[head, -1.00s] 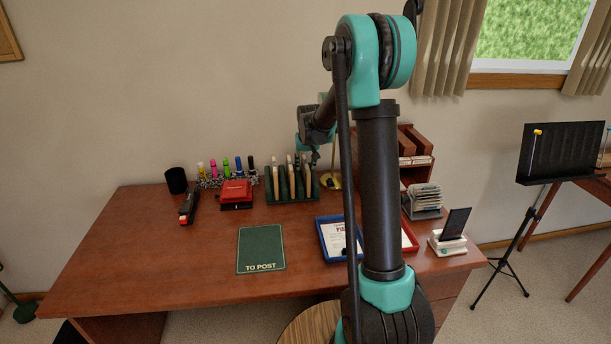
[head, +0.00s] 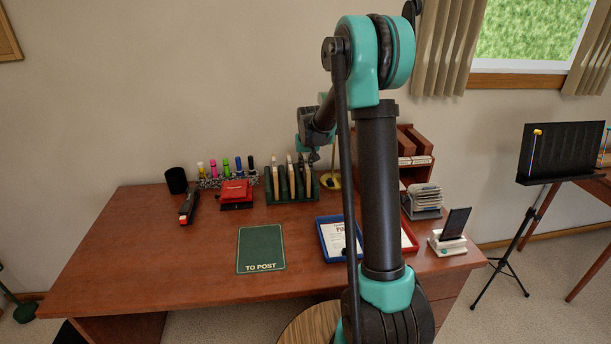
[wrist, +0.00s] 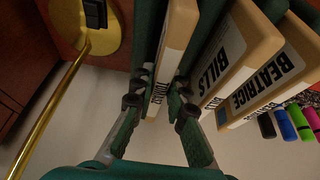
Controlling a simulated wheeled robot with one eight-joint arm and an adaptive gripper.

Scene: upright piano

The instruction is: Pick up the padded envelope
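Several thick tan envelopes with white edge labels stand upright in the green rack (head: 272,194) at the back of the desk. In the wrist view one tan padded envelope (wrist: 178,30) is between the fingers of my gripper (wrist: 162,88). Its label begins with "TO" and the rest is partly hidden. The fingers lie close along both of its sides and appear to touch it. It still stands in the rack. Beside it are envelopes labelled "BILLS" (wrist: 235,45) and "BEATRICE" (wrist: 285,70). In the head view my arm hides part of the gripper.
A green "TO POST" mat (head: 261,250) lies bare on the desk (head: 180,262). A blue tray (head: 322,238) is to its right. A brass stand base (wrist: 90,35) is close to the rack. Bright markers (head: 226,168) and a red punch (head: 236,190) stand left of the rack.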

